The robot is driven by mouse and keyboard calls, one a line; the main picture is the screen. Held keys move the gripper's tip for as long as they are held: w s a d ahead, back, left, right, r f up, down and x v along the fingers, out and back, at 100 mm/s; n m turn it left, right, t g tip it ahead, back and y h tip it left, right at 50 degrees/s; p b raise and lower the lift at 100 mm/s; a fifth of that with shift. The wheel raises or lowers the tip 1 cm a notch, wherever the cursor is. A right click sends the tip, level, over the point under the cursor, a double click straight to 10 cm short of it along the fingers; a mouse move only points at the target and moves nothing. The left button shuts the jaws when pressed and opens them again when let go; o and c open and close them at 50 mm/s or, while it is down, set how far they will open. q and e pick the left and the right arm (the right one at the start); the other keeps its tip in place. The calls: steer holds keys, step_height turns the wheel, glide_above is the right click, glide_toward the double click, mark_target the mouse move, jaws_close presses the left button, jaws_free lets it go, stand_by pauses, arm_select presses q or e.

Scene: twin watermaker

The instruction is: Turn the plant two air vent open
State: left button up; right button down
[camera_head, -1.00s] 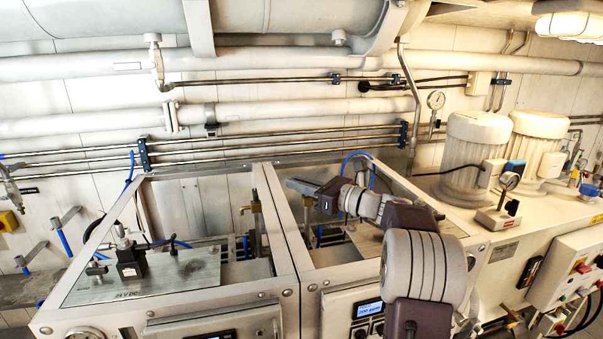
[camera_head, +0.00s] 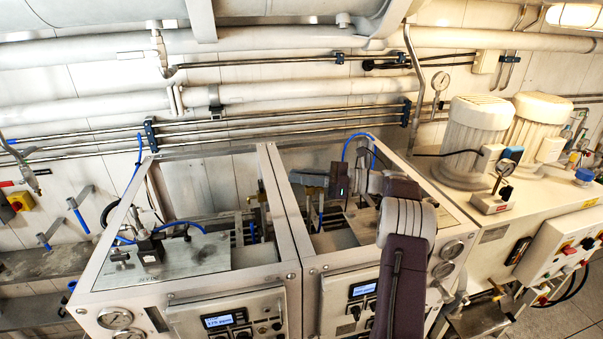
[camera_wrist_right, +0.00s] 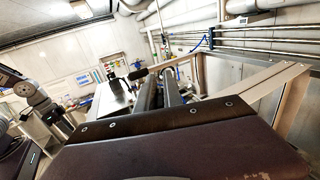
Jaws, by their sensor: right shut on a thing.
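The plant two unit is the right one of two open-topped metal frames (camera_head: 283,215). My right gripper (camera_head: 313,180) reaches into it from the right, its fingers pointing left near the frame's left bar. It is shut on a small part there, apparently the air vent handle. The fingers hide most of it, and thin upright stems (camera_head: 312,212) show just below. In the right wrist view, two dark parallel fingers (camera_wrist_right: 161,90) point away from me, close together; what lies between them is unclear. My left gripper is not in the head view.
The left unit has a similar fitting (camera_head: 258,195) and a metal plate (camera_head: 190,262). A blue hose (camera_head: 352,140) arches behind my right gripper. Pipes run along the back wall. White motor housings (camera_head: 475,135) and a control box (camera_head: 560,250) stand at the right.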

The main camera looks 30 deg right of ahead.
steer(key=shift+a+f, duration=0.1)
steer(key=shift+f, duration=0.15)
steer(key=c, duration=1.5)
jaws_free()
steer(key=shift+w+a+r, duration=0.1)
steer(key=shift+w+a, duration=0.1)
steer(key=b+v, duration=0.3)
steer(key=v, duration=0.6)
